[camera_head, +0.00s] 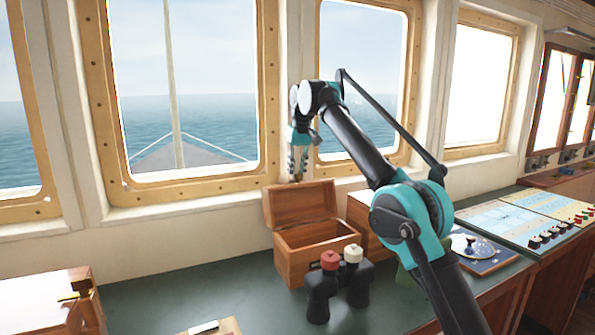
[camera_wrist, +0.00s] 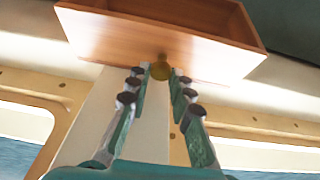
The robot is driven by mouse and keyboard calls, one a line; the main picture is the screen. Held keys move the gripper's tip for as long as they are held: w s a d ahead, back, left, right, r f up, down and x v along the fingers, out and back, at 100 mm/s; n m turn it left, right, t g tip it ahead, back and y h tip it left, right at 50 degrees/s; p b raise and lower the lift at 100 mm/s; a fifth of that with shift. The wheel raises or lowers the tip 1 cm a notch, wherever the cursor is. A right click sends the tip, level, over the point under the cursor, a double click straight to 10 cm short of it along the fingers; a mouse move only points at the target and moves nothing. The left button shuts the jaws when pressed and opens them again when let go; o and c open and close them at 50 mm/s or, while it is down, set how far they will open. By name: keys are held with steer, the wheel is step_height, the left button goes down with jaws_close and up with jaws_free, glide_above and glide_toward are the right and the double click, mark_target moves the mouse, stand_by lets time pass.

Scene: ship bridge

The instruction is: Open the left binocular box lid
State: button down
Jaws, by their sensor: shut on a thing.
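The left binocular box (camera_head: 298,262) is a wooden box on the green counter under the windows. Its lid (camera_head: 301,204) stands raised at the back, and the hollow inside of the box shows. My gripper (camera_head: 297,176) is just above the lid's upper edge. In the wrist view the lid (camera_wrist: 155,42) is close ahead, with a round brass knob (camera_wrist: 160,71) on its edge. The fingertips (camera_wrist: 160,75) are on both sides of this knob and closed on it.
Black binoculars (camera_head: 322,292) with red and cream tops stand right in front of the box. A second wooden box (camera_head: 358,213) is to the right, partly hidden by my arm. A chart panel (camera_head: 505,222) is farther right. The window wall is close behind the lid.

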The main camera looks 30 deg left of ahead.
steer(key=c, duration=1.8)
jaws_free()
steer(key=shift+w+a+f, duration=0.1)
steer(key=shift+w+a, duration=0.05)
steer(key=shift+o, duration=1.3)
steer(key=shift+w+a+f, duration=0.15)
steer(key=shift+o, duration=0.9)
